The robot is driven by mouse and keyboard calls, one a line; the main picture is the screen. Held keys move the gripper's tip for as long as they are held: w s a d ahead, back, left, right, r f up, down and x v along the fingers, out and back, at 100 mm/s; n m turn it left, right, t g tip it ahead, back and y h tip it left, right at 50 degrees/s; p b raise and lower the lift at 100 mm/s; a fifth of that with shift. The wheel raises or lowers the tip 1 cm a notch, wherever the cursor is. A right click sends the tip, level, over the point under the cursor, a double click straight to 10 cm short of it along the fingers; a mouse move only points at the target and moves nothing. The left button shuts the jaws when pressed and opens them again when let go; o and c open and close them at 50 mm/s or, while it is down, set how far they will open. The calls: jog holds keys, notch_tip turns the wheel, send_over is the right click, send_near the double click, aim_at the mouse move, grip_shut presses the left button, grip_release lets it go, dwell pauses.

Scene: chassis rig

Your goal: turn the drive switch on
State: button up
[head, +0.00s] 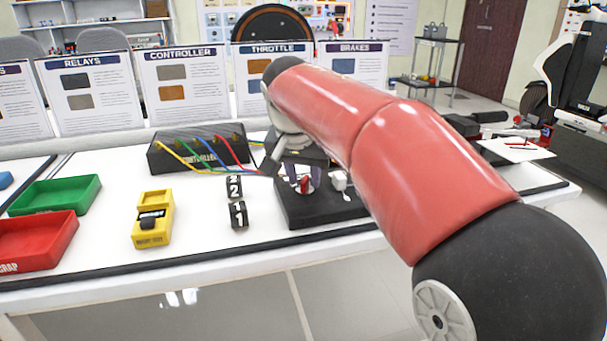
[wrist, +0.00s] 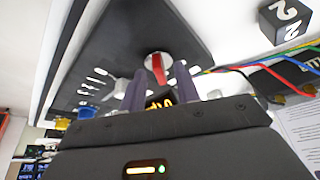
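A red lever (head: 305,184) on a round pale base stands on a black panel (head: 322,212); I take it to be the drive switch, though I cannot read its label. In the wrist view the lever (wrist: 158,68) rises from its base on the panel (wrist: 190,40). My gripper (head: 304,176) is over the panel, at the lever. In the wrist view my gripper (wrist: 161,76) has its two dark fingers apart, one on each side of the lever. I see a gap at both sides, and I cannot tell how deep the lever sits between them.
A white knob (head: 339,180) stands beside the lever. Number blocks (head: 237,214) lie left of the panel. Behind is a controller box (head: 197,150) with coloured cables. A yellow device (head: 152,220), green tray (head: 55,194) and red tray (head: 38,240) are further left.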

jog(key=p+v, duration=0.1)
jog(key=v, duration=0.6)
jog(key=shift+r, duration=0.35)
jog(key=shift+s, duration=0.15)
jog(key=s+d+f+n+y, duration=0.15)
jog(key=s+d+f, duration=0.35)
jog(key=s+d, duration=0.55)
jog(key=s+d+f, duration=0.3)
jog(key=s+f, duration=0.3)
jog(key=s+d+f+n+t, duration=0.1)
jog(key=s+d+f, duration=0.2)
jog(key=s+f, duration=0.3)
jog(key=shift+f, duration=0.85)
